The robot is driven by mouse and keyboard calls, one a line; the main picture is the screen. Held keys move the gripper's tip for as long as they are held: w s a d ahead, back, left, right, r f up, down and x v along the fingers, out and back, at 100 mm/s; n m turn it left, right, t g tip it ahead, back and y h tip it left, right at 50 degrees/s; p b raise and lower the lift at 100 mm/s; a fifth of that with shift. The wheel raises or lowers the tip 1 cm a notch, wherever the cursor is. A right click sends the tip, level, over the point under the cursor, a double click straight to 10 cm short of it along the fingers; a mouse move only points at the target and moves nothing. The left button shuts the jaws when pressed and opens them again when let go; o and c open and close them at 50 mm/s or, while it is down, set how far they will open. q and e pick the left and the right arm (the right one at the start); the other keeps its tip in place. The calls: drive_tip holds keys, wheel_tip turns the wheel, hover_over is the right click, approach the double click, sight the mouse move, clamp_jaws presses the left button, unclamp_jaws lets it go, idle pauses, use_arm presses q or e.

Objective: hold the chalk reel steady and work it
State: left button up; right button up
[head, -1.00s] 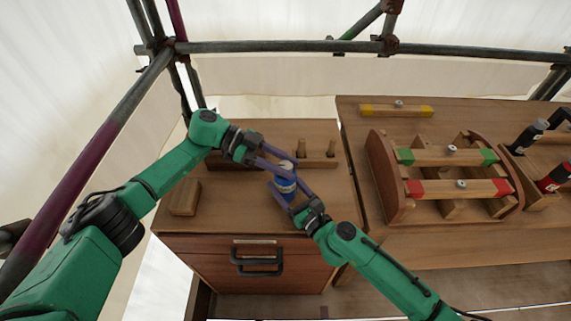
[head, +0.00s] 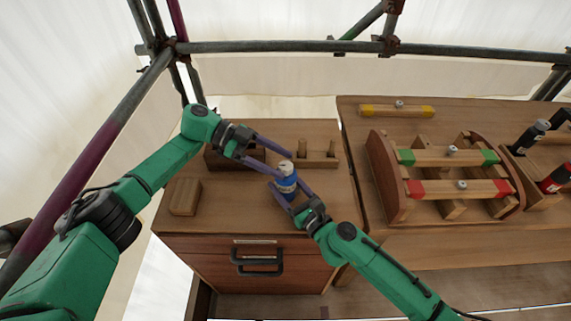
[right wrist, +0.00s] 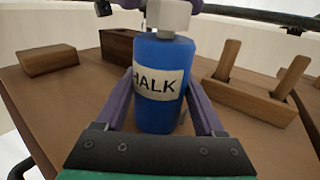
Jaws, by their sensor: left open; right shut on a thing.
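The chalk reel (head: 287,186) is a blue upright cylinder with a pale cap, standing on the left wooden cabinet top. In the right wrist view the reel (right wrist: 155,112) shows a white label reading "HALK", its first letter out of sight, and a grey cap (right wrist: 168,16). My right gripper (head: 288,184) is shut on the reel's blue body, one finger on each side. My left gripper (head: 286,167) is open, its fingers spread around the cap height. Whether they touch the cap I cannot tell.
A wooden block (head: 185,197) lies left on the cabinet top (head: 230,212). A dark wooden box (head: 222,160) and a pegged rack (head: 318,163) stand behind the reel. A drawer handle (head: 257,262) juts out in front. A wooden cradle (head: 385,185) stands on the right bench.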

use_arm(q)
drive_tip(key=v, duration=0.9)
drive_tip(key=shift+a, duration=0.35)
drive_tip(key=shift+w, duration=0.1)
